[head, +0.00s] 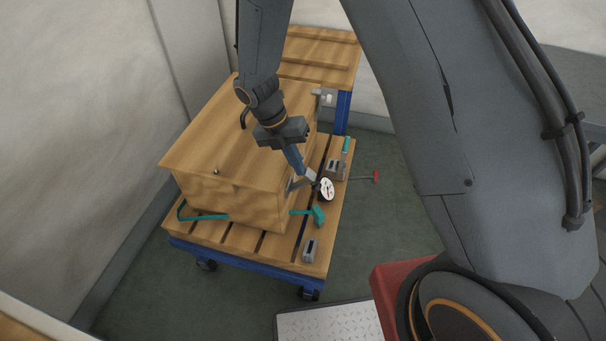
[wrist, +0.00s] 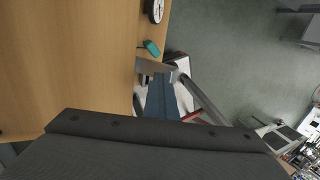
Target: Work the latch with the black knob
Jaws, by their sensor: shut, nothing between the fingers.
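A wooden box (head: 225,140) stands on the slatted cart; its lid fills the left of the wrist view (wrist: 70,60). My gripper (head: 309,174) points down beside the box's right side, its blue fingers shut and empty. In the wrist view the fingertips (wrist: 168,76) are close to grey metal latch parts (wrist: 155,66); I cannot tell whether they touch. A grey metal bar (head: 298,184) shows by the fingertips in the head view. A small dark knob (head: 215,171) sits near the lid's front edge. I cannot tell which latch part carries the black knob; my gripper may hide it.
A round white gauge (head: 326,189) is right beside the fingertips. A teal hammer-like tool (head: 318,216), a grey block (head: 310,249) and a red-ended rod (head: 375,177) lie nearby. A wooden table (head: 318,62) adjoins behind. The floor to the right (head: 390,215) is clear.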

